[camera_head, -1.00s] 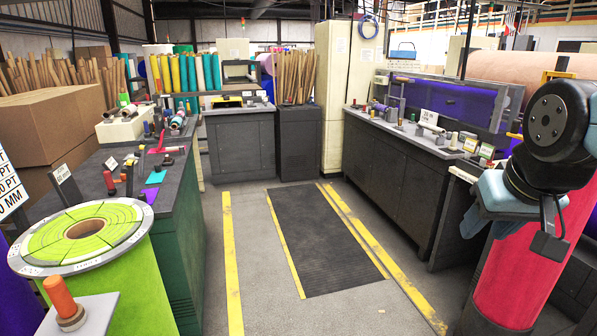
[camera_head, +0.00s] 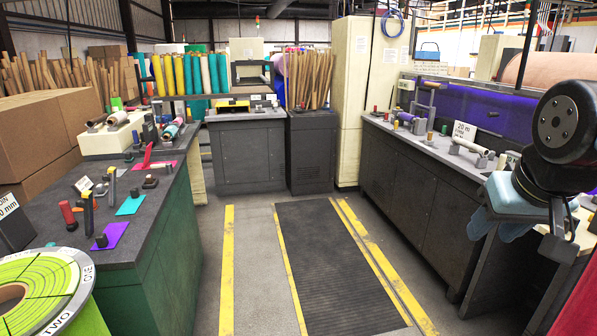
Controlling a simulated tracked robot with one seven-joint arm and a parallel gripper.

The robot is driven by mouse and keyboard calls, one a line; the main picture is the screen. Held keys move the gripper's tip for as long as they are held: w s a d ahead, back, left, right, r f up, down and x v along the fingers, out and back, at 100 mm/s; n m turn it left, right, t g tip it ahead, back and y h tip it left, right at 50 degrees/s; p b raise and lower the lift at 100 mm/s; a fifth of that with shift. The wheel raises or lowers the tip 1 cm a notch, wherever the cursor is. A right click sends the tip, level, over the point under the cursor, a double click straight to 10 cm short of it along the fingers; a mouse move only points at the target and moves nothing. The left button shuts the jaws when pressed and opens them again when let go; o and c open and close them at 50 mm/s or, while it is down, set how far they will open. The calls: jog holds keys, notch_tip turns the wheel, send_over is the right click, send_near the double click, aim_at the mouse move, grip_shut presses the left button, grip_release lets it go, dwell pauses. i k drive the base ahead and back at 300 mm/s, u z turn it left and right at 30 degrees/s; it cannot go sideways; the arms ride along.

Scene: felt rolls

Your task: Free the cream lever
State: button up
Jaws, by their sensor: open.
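I cannot pick out a cream lever for certain in this view; the small fittings on both benches are too small to tell. The left bench (camera_head: 165,215) carries several upright handles, among them a red lever (camera_head: 148,154) on a pink pad, a red-topped peg (camera_head: 67,213) and a yellow-topped handle (camera_head: 112,186). The right bench (camera_head: 408,140) carries small pegs and a pale roll (camera_head: 469,146) on a stand. My gripper (camera_head: 557,246) hangs at the right edge below my black wrist, open and apart from both benches. Its fingertips show only partly.
A green spool (camera_head: 75,285) with a grey rim stands at the lower left. A cream cabinet (camera_head: 351,105) and a dark bin of tubes (camera_head: 310,150) stand ahead. The aisle with its black mat (camera_head: 335,265) is clear.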

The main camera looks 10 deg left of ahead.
aim_at(169, 166)
jog(key=u, duration=0.1)
jog(key=i, duration=1.1)
jog(key=u, duration=0.4)
jog(key=i, duration=1.1)
jog(key=u, duration=0.75)
jog(key=i, duration=1.1)
jog(key=u, duration=0.5)
jog(key=i, duration=0.55)
jog(key=u, duration=0.2)
